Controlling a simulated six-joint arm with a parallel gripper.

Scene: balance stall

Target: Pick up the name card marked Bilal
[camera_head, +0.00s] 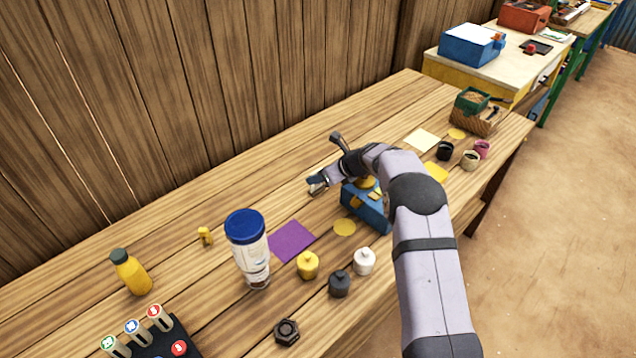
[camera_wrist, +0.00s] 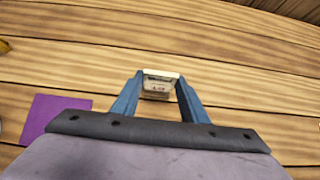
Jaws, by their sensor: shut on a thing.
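My gripper (camera_head: 317,184) is over the back middle of the wooden table, left of the blue balance base. In the wrist view its two blue fingers are shut on a small pale card (camera_wrist: 160,86). The card has small dark lettering on its face, too blurred to read as a name. Bare planks show behind the card; I cannot tell whether it touches the table. In the head view the card is too small to make out at the fingertips.
The blue balance base (camera_head: 367,206) stands close under my arm. A purple mat (camera_head: 292,240), a blue-lidded jar (camera_head: 247,228), a yellow bottle (camera_head: 131,273) and several small weights, including a white one (camera_head: 364,262), lie to the front and left. The table's back left is mostly clear.

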